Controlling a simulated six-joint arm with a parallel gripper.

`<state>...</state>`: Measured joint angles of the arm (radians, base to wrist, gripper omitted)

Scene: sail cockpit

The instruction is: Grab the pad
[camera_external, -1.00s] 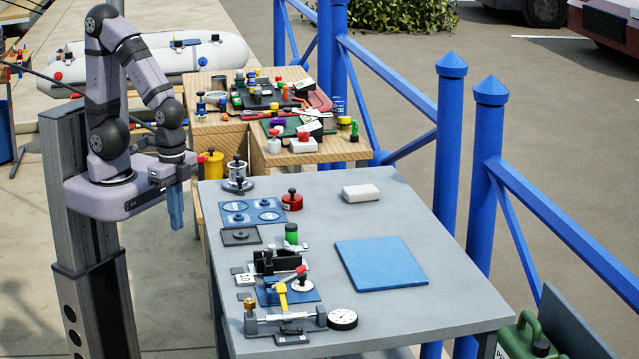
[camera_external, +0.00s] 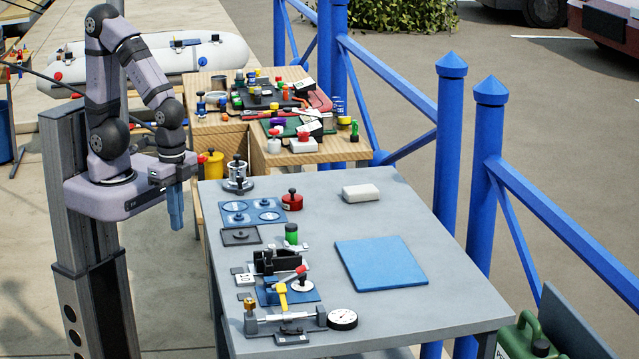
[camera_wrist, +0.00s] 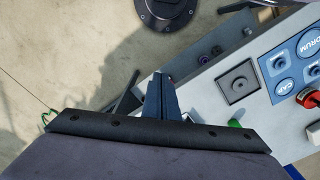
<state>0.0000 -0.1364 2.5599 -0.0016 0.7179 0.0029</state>
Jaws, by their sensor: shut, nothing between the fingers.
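A flat blue square pad (camera_external: 380,264) lies on the right-middle of the grey table (camera_external: 430,235). A white rounded block (camera_external: 361,192), which could also be a pad, lies near the table's far edge. I cannot tell which of them the task names. My gripper (camera_external: 176,226) points down just off the table's left edge, apart from both things. Its blue fingers (camera_wrist: 162,80) are together in the wrist view, with nothing between them.
A blue board with round labels (camera_external: 253,212), a dark square plate (camera_external: 240,236), a red knobbed pot (camera_external: 292,201) and a dial gauge (camera_external: 342,319) stand along the table's left side. A wooden bench (camera_external: 205,145) with clutter is behind. Blue railings (camera_external: 449,150) run along the right.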

